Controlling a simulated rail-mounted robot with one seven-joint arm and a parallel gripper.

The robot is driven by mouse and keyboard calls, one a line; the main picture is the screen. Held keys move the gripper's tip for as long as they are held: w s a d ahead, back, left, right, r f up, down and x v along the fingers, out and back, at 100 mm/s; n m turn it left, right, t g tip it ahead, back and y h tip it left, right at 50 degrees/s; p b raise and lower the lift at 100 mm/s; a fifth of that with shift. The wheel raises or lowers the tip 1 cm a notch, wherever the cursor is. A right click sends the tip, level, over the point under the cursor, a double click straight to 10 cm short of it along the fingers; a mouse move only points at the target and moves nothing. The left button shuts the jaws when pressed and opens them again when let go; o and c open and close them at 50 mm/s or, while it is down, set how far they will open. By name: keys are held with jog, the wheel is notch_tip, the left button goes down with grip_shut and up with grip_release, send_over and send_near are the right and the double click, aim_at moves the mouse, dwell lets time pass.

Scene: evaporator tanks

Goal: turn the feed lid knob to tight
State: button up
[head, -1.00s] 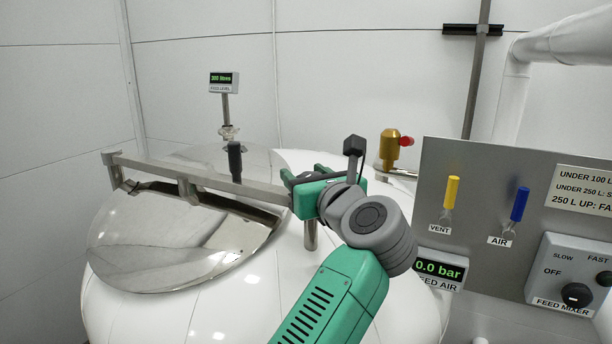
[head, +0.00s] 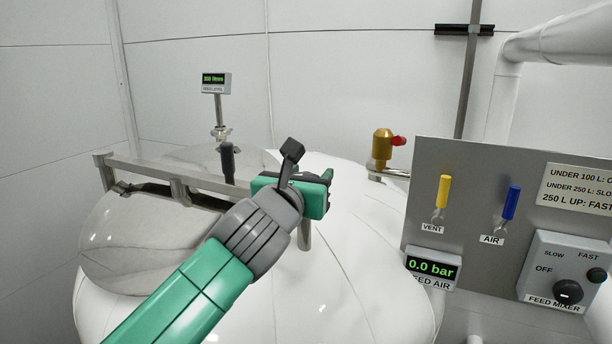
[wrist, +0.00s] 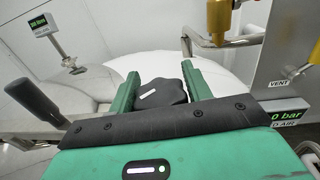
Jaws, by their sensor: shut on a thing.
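The feed lid knob (wrist: 165,93) is dark and lobed, with a small white mark on its left side. It sits between the two green fingers of my gripper (wrist: 160,85) in the wrist view, and the gripper is shut on it. In the head view my gripper (head: 325,188) is at the right end of the lid's metal bar (head: 150,173), and the knob is mostly hidden there. The shiny feed lid (head: 140,240) lies on the white tank (head: 350,270). I cannot read any tight marking.
A black upright handle (head: 228,162) stands on the lid, left of my gripper. A brass valve with a red tip (head: 382,148) stands behind right. A grey panel (head: 470,190) with yellow and blue levers is at the right. A level display (head: 216,83) reads about 300 litres.

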jog(key=shift+m+g+h, duration=0.5)
jog(key=shift+m+h, duration=0.2)
jog(key=shift+h, duration=0.3)
jog(key=o, duration=1)
jog(key=shift+d, duration=0.1)
jog(key=shift+c, duration=0.2)
jog(key=shift+s, duration=0.1)
jog(key=b+v, duration=0.3)
jog(key=v, duration=0.4)
jog(key=shift+s+a, duration=0.25)
